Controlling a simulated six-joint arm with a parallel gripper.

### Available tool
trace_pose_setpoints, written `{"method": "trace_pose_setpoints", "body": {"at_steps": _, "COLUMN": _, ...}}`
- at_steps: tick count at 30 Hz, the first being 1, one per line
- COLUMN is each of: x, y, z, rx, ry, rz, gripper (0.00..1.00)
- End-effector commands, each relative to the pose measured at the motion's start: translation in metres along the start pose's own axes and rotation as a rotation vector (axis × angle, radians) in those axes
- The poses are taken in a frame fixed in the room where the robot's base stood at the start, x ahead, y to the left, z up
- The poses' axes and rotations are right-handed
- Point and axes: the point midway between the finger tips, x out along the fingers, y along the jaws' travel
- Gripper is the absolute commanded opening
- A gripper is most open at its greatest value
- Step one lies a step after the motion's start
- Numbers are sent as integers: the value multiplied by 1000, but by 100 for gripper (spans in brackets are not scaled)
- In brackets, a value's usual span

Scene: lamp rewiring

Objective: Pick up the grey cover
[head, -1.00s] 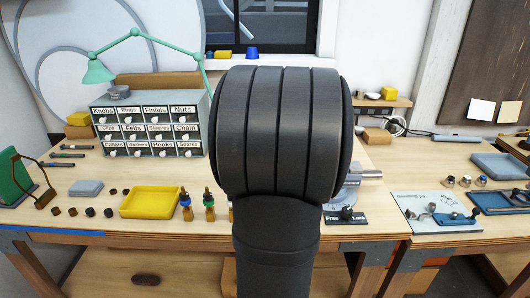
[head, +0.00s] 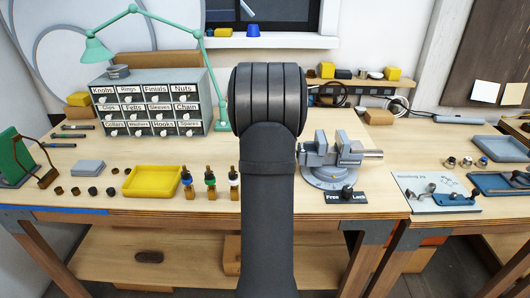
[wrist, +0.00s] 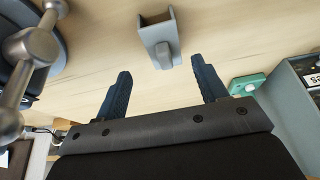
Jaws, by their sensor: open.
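A grey U-shaped channel piece, which looks like the grey cover (wrist: 160,34), lies on the wooden bench in the wrist view. It has upright side walls and a rounded tab at its near end. My gripper (wrist: 160,68) is open and empty, with its two dark blue fingers on either side of the line to the tab. The cover appears just beyond the fingertips; I cannot tell the height between them. In the head view my arm hides the fingers and the cover.
The green lamp base (wrist: 248,84) and drawer cabinet (wrist: 298,88) are close on the right in the wrist view. The vise (head: 335,160) stands right of my arm. Small bottles (head: 210,183) and a yellow tray (head: 151,182) are to the left.

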Motion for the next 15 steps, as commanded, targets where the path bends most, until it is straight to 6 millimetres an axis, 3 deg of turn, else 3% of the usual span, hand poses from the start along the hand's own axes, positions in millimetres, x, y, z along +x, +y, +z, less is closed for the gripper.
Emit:
{"method": "trace_pose_setpoints", "body": {"at_steps": 8, "x": 17, "y": -2, "z": 0, "rx": -1, "ry": -1, "rz": 0, "gripper": 65}}
{"method": "trace_pose_setpoints", "body": {"at_steps": 15, "x": 50, "y": -7, "z": -2, "rx": -1, "ry": -3, "rz": 0, "gripper": 65}}
